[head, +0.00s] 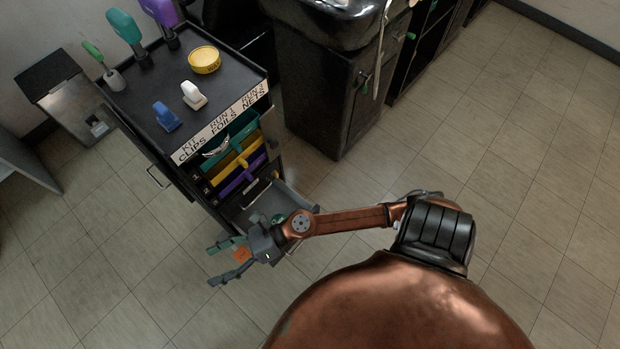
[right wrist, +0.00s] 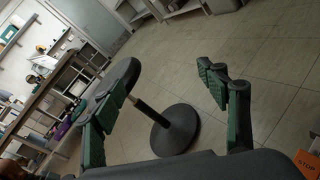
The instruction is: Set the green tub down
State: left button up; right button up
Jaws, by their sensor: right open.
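A small green round thing (head: 278,219), which looks like the green tub, shows in the open lower drawer (head: 252,212) of the black cart. My right forearm and wrist partly cover it, so I cannot tell its full shape. My right gripper (head: 216,264) is open, left of and in front of the drawer, apart from the green thing. In the right wrist view the two green-padded fingers (right wrist: 166,82) are spread wide with nothing between them. My left gripper is not in view.
The cart top (head: 150,85) holds a yellow tub (head: 204,60), a white item (head: 193,95), a blue item (head: 166,117) and several upright tools. A dark cabinet (head: 325,100) stands to the right. A round black stool (right wrist: 175,130) shows in the wrist view. Tiled floor is clear at right.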

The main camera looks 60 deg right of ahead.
jog(key=w+d+r+m+t+h, duration=0.15)
jog(key=d+m+t+h, duration=0.45)
jog(key=d+m, duration=0.7)
jog(key=s+d+f+m+g+h, duration=0.45)
jog(key=d+f+m+h, duration=0.35)
jog(key=m, duration=0.5)
jog(key=s+d+f+m+g, duration=0.2)
jog(key=s+f+m, duration=0.2)
jog(key=s+f, duration=0.15)
jog(key=s+d+f+m+g, duration=0.3)
jog(key=s+f+m, duration=0.1)
jog(key=s, duration=0.3)
jog(key=s+a+f+m+g+y, duration=0.1)
jog(key=s+a+f+m+g, duration=0.1)
jog(key=s, duration=0.7)
jog(key=s+a+f+m+g+y, duration=0.1)
jog(key=s+a+f+m+g, duration=0.1)
jog(key=s, duration=0.7)
jog(key=shift+s+a+m+g+y, duration=0.3)
jog(key=shift+a+m+g, duration=0.65)
jog(key=shift+m, duration=0.25)
jog(key=shift+d+f, duration=0.1)
jog(key=shift+c, duration=0.3)
